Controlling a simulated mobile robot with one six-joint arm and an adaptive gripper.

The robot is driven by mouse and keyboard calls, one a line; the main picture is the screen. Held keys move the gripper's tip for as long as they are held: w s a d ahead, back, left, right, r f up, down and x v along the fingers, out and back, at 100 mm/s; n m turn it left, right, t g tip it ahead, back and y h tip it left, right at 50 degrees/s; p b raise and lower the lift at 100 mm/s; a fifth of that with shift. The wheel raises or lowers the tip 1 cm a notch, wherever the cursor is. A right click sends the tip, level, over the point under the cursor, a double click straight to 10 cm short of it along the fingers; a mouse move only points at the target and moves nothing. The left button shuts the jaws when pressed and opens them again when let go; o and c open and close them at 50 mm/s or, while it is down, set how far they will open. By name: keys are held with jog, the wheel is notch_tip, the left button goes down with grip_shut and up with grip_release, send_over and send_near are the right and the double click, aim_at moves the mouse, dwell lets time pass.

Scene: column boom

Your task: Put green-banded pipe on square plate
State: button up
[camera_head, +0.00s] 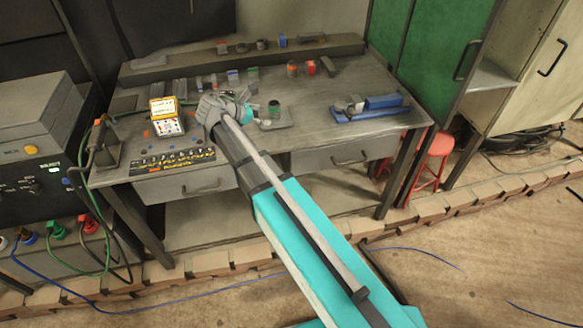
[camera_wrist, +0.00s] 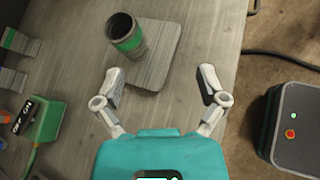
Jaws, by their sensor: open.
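The green-banded pipe (camera_wrist: 128,38) is a short dark hollow tube with a green band, standing upright in the wrist view. Its base appears to rest on the left part of the grey square plate (camera_wrist: 158,68), which lies on the workbench. In the head view the pipe (camera_head: 274,109) also shows at the plate (camera_head: 277,123), right of my gripper (camera_head: 247,110). My gripper (camera_wrist: 160,84) is open and empty in the wrist view. Its fingers are apart from the pipe, and the pipe lies up and left of the space between them.
A green box (camera_wrist: 48,122) with a cable lies left in the wrist view.

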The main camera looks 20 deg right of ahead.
jog(key=s+d+f+m+g+y, duration=0.1)
jog(key=s+d+f+m, duration=0.1)
jog(key=s+m, duration=0.1)
jog(key=s+d+f+m+g+y, duration=0.1)
jog(key=s+d+f+m+y, duration=0.1)
jog(key=s+m, duration=0.1)
jog(key=s+d+f+m+g+y, duration=0.1)
jog(key=s+d+f+m, duration=0.1)
jog(key=s+m, duration=0.1)
jog(key=shift+s+f+m+y, duration=0.1)
jog(key=shift+s+m+y, duration=0.2)
jog(key=shift+s, duration=0.55)
jog(key=s+f+m+g+y, duration=0.1)
jog(key=s+f+m+y, duration=0.1)
jog(key=s+m+y, duration=0.4)
jog(key=shift+s+f+m+g, duration=0.4)
jog(key=shift+s+m, duration=2)
